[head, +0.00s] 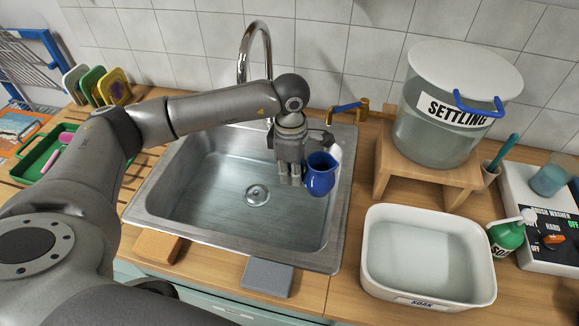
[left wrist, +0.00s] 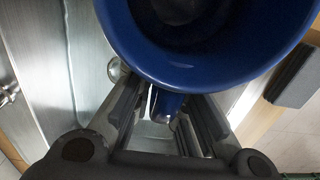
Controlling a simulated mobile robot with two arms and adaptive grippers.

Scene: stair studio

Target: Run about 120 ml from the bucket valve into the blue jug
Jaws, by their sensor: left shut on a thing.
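The blue jug (head: 321,174) is upright over the right part of the sink. My left gripper (head: 290,178) is shut on the jug's handle from the left. In the left wrist view the jug's rim (left wrist: 206,75) fills the top and the fingers (left wrist: 165,125) close around the blue handle; the inside looks dark, and I cannot tell if it holds water. The bucket (head: 437,130), labelled SETTLING, stands on a wooden stool (head: 420,176) right of the sink. Its brass valve (head: 362,105) with a blue lever points left to the sink's edge, above and behind the jug. My right gripper is not in view.
The steel sink (head: 150,200) has a tap (head: 243,50) at its back. A white SOAK tub (head: 470,275) stands in front of the stool. A brush washer (head: 540,215) and a green bottle (head: 507,238) are at the right. Sponges (head: 265,278) lie along the front edge.

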